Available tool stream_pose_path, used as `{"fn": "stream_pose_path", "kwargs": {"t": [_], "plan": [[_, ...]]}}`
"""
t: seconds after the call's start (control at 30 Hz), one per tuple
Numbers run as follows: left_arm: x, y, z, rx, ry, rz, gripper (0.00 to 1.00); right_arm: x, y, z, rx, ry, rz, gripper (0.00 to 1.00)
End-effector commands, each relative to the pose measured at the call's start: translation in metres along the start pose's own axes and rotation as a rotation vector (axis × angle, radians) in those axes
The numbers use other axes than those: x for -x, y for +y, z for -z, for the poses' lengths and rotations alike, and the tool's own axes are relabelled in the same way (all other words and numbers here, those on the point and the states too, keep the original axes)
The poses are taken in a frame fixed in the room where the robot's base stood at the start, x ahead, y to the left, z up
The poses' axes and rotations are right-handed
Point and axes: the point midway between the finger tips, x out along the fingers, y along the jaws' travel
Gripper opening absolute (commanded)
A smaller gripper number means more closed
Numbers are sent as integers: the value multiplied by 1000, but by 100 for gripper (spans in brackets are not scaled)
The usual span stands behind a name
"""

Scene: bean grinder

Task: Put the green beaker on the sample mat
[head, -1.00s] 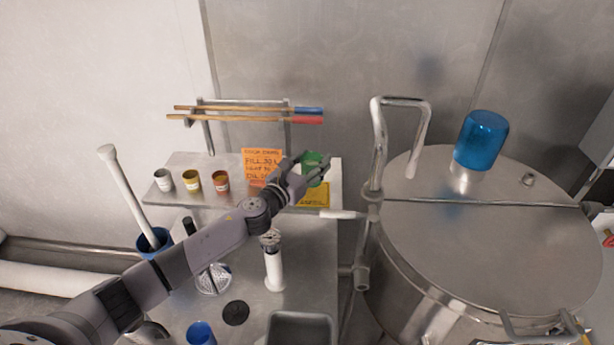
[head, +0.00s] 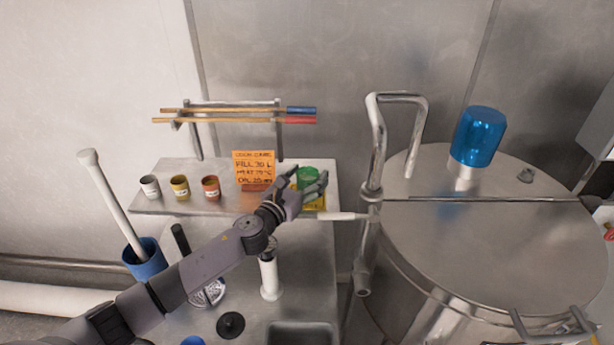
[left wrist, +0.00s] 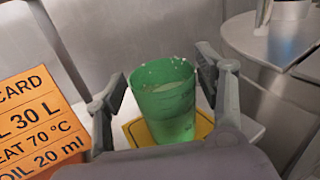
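The green beaker (head: 308,174) stands upright on the yellow sample mat (head: 316,204) at the right end of the raised metal shelf. In the left wrist view the beaker (left wrist: 163,103) holds pale contents, and the yellow mat (left wrist: 137,130) shows around its base. My left gripper (head: 308,185) is open around the beaker. In the left wrist view its fingers (left wrist: 165,88) stand on either side, with small gaps to the beaker's wall. My right gripper is not in view.
An orange card (head: 254,168) stands just left of the beaker. White, yellow and red-brown cups (head: 181,188) stand farther left. A rack with two sticks (head: 235,115) is behind. A large steel kettle (head: 480,235) with a bent pipe (head: 377,150) is to the right.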

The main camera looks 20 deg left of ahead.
Motion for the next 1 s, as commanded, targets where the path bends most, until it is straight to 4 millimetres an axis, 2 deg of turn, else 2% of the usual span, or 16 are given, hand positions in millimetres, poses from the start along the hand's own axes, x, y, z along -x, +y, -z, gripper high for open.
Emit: {"fn": "stream_pose_path", "kwargs": {"t": [0.37,0.43,0.57,0.8,1.0], "plan": [[0,0,-4,-1,-1,0,68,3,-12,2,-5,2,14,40],[5,0,-2,-2,0,0,68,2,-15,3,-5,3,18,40],[25,0,-1,-2,1,1,68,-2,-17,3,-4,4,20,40],[76,0,1,-2,2,2,68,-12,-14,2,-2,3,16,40],[108,0,0,-2,1,0,68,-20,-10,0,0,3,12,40]]}}
